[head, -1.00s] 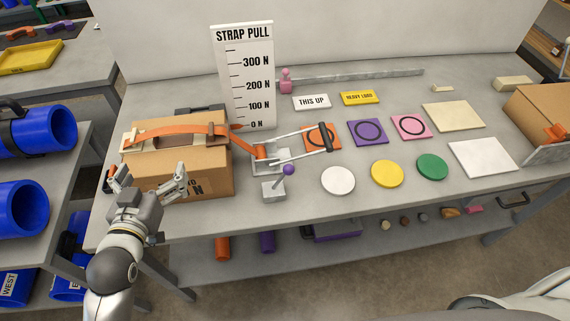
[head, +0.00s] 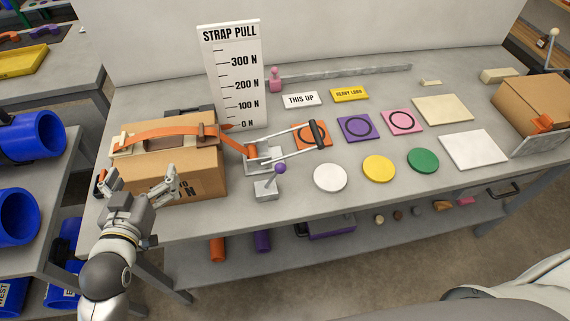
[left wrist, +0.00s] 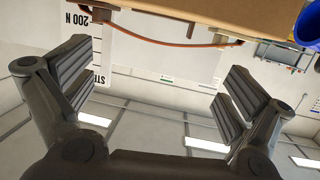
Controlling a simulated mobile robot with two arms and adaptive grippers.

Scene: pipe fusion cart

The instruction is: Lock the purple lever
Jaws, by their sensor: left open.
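The purple lever (head: 280,168) is a short stick with a purple ball knob on a small grey base (head: 266,190), near the front of the table. Its stick leans to the right. My left gripper (head: 141,178) is open and empty in front of the strapped cardboard box (head: 205,160), well left of the lever. In the left wrist view its two fingers stand wide apart (left wrist: 155,88), with the box's edge and the strap gauge board beyond. The lever does not show in the left wrist view. My right gripper is not in view.
An orange strap (head: 170,132) runs over the box to a ratchet with a black handle (head: 317,134), just behind the lever. White (head: 330,178), yellow (head: 378,168) and green (head: 423,160) discs lie to the right. The STRAP PULL board (head: 232,75) stands behind.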

